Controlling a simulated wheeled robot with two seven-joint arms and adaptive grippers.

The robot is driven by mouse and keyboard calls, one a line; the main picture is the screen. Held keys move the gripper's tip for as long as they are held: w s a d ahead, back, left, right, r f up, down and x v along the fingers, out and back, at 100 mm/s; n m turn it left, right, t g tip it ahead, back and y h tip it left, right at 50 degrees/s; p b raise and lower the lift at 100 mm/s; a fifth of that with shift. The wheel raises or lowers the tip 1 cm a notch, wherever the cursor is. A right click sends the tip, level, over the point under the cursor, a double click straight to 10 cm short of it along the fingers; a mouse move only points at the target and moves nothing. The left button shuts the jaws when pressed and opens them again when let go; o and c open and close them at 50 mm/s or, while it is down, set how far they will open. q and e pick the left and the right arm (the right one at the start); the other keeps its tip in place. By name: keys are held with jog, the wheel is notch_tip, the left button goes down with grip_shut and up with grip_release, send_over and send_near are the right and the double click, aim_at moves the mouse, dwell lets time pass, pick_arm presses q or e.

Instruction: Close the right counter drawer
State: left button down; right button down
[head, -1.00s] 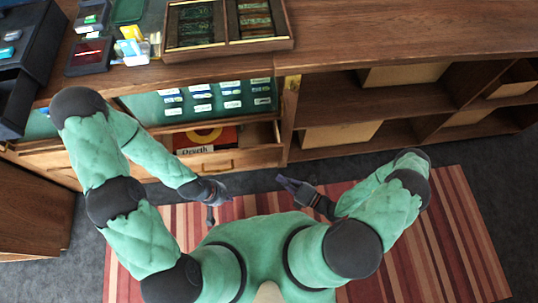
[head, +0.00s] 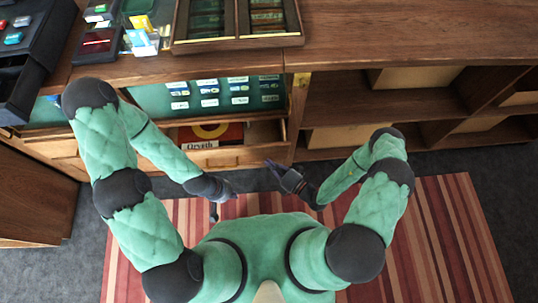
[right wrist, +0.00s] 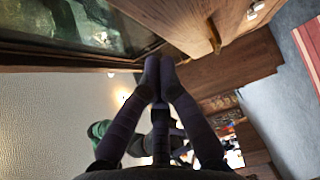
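The right counter drawer (head: 255,157) stands open below the counter, its wooden front pulled out toward me. A red-and-yellow box with lettering (head: 215,134) lies inside it. My right gripper (head: 268,163) is just in front of the drawer front, near its right end; whether it touches cannot be told. In the right wrist view its fingertips (right wrist: 160,62) are together with nothing between them. There a wooden panel with a brass handle (right wrist: 213,38) lies close ahead, to the upper right. My left gripper (head: 224,204) is empty, left of and below the right one, with its fingers apart.
The counter top (head: 400,38) carries a wooden display tray (head: 290,38) and small boxes (head: 142,40). A glazed compartment with several small items (head: 222,92) is above the drawer. Open shelves (head: 380,100) are to the right. A striped rug (head: 440,230) covers the floor.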

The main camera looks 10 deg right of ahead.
jog(key=w+b, duration=0.1)
jog(key=w, duration=0.3)
jog(key=shift+w+a, duration=0.1)
pick_arm(q)
jog(key=shift+f, duration=0.7)
